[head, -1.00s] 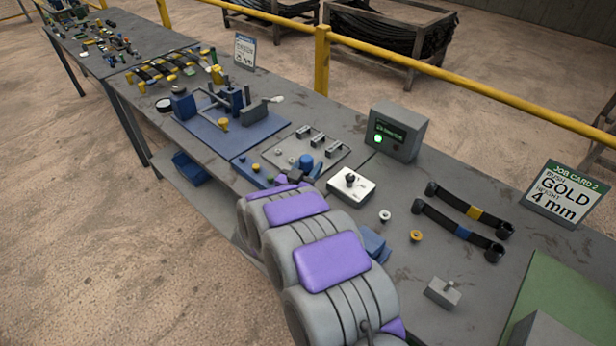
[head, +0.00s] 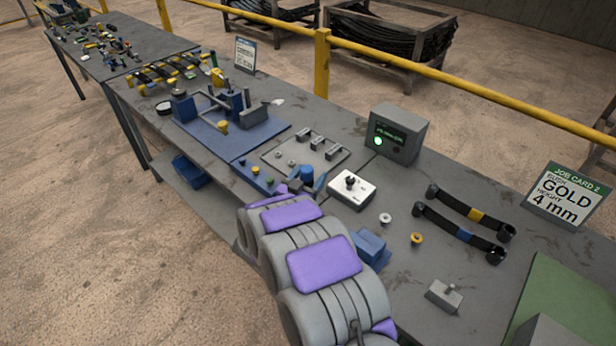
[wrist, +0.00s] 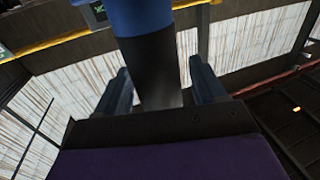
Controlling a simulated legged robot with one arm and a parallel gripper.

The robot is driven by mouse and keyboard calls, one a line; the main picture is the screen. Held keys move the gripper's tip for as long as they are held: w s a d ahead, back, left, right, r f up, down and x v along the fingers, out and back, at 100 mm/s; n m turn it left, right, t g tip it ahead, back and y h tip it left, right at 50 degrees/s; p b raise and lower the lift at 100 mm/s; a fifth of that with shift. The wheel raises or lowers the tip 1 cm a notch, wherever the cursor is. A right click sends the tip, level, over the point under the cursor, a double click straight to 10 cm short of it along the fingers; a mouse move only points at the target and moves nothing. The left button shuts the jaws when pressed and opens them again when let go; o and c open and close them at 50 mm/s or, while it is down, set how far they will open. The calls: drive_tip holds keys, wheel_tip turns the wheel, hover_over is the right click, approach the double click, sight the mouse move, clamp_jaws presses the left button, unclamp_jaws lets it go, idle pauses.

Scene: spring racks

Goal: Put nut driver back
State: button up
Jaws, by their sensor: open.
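The nut driver shows in the wrist view as a blue handle (wrist: 140,18) with a black section below it, standing between my two fingers. My gripper (wrist: 160,88) is open, with gaps visible beside the black section. In the head view the driver's round blue top (head: 306,173) shows at the end of my arm, between the fingers of my gripper (head: 304,183). My gripper hides the rack's right end, so I cannot tell whether the driver is seated there.
A grey tray (head: 330,152) with small parts lies behind the gripper. A white box with a black knob (head: 352,188) stands close on the right.

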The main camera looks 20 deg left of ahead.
drive_tip(key=s+a+p, duration=0.1)
drive_tip(key=s+p, duration=0.1)
drive_tip(key=s, duration=1)
drive_tip(key=shift+a, duration=0.15)
drive_tip(key=shift+w, duration=0.1)
drive_tip(key=w+r+g+y, duration=0.4)
drive_tip(key=r+g+y, duration=0.1)
drive_tip(key=g, duration=0.1)
drive_tip(key=s+d+r+n+g+y, duration=0.2)
drive_tip(key=s+d+r+g+y, duration=0.15)
drive_tip(key=d+r, duration=0.2)
drive_tip(key=s+d+r+g+h, duration=0.2)
drive_tip(key=s+d+g+h, duration=0.4)
drive_tip(key=s+d, duration=2.6)
drive_tip(key=g, duration=0.4)
drive_tip(key=shift+s+d+m, duration=0.15)
drive_tip(key=shift+d+m, duration=0.2)
drive_tip(key=shift+m, duration=0.05)
